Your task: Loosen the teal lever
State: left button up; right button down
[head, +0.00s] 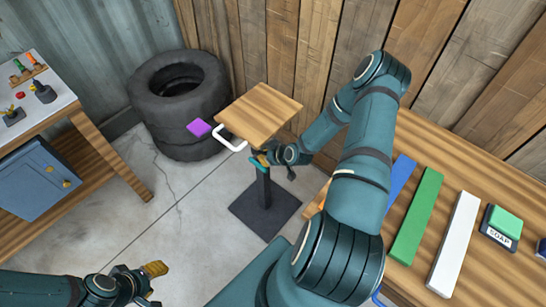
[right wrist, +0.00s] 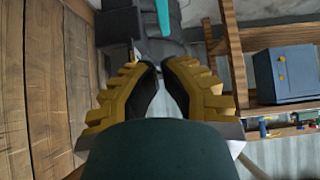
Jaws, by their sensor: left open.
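The teal lever (head: 258,165) is on the stand's dark post, just under its wooden top. It also shows as a teal bar (right wrist: 163,16) in the right wrist view, beyond my fingertips and roughly in line with the gap between them. My right gripper (head: 262,159) is beside the lever in the head view, partly over it, and contact is unclear. In the right wrist view my right gripper (right wrist: 159,68) has a narrow gap between its yellow fingers, with nothing in it. My left gripper (head: 152,281) is open and empty over the floor at lower left.
The stand has a wooden top (head: 261,112), a white handle (head: 229,138), a purple pad (head: 199,128) and a dark base (head: 265,209). Tires (head: 180,103) stand behind it at left. A workbench (head: 45,130) is at left. A table (head: 467,155) with colored boards is at right.

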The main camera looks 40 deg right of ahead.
jog(key=shift+w+f+b, duration=0.2)
jog(key=shift+f, duration=0.7)
jog(key=shift+w+f+b, duration=0.2)
jog(key=shift+w+f, duration=0.05)
jog(key=shift+f, duration=0.6)
jog(key=shift+w+f+b, duration=0.2)
jog(key=shift+f, duration=0.7)
jog(key=shift+a, duration=0.15)
